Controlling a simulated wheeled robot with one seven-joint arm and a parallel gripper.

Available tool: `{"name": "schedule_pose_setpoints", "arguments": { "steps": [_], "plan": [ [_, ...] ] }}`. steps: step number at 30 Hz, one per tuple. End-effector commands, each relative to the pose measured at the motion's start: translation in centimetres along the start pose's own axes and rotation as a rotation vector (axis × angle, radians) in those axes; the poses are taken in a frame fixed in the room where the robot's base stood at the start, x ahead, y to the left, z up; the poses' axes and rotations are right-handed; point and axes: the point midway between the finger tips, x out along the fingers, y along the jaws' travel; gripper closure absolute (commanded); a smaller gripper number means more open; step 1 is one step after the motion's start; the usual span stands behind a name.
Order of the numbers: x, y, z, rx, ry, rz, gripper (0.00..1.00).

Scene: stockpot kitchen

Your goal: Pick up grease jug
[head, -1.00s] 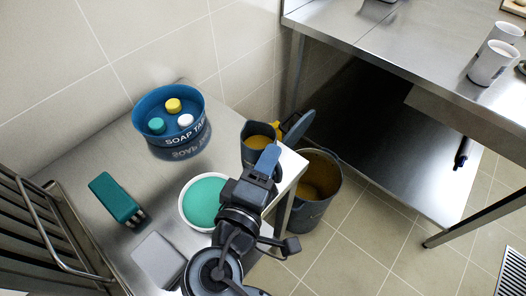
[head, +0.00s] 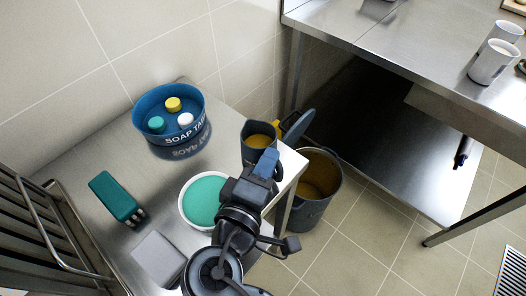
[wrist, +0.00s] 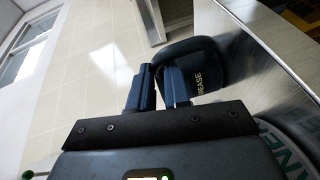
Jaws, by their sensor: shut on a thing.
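The grease jug (head: 250,146) is a dark blue jug with orange-yellow grease inside. It stands upright at the far right corner of the steel table. In the wrist view its dark side (wrist: 216,62) shows the word GREASE. My gripper (head: 265,166) is at the near side of the jug. In the wrist view my gripper (wrist: 160,82) has its two fingers close together at the jug, shut on its handle. I cannot tell whether the jug's base is clear of the table.
A white-rimmed bowl of green liquid (head: 184,218) sits close left of my arm. A green brush (head: 115,196) and grey block (head: 158,258) lie left. A bucket (head: 309,214) stands on the floor, right of the table.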

Motion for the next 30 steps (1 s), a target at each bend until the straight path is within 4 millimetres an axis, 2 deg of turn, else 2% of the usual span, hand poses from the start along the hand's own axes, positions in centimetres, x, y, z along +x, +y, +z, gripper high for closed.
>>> {"name": "schedule_pose_setpoints", "arguments": {
  "steps": [11, 14, 18, 30],
  "plan": [
    [-0.1, 0.6, -0.1, 0.0, -0.001, 0.0, 1.0],
    [-0.2, 1.6, -0.1, 0.003, -0.002, 0.001, 1.0],
    [-0.6, 4.0, -0.4, 0.006, -0.002, 0.002, 1.0],
    [-2.9, 9.6, 7.4, 0.002, -0.003, 0.002, 1.0]
  ]
}}
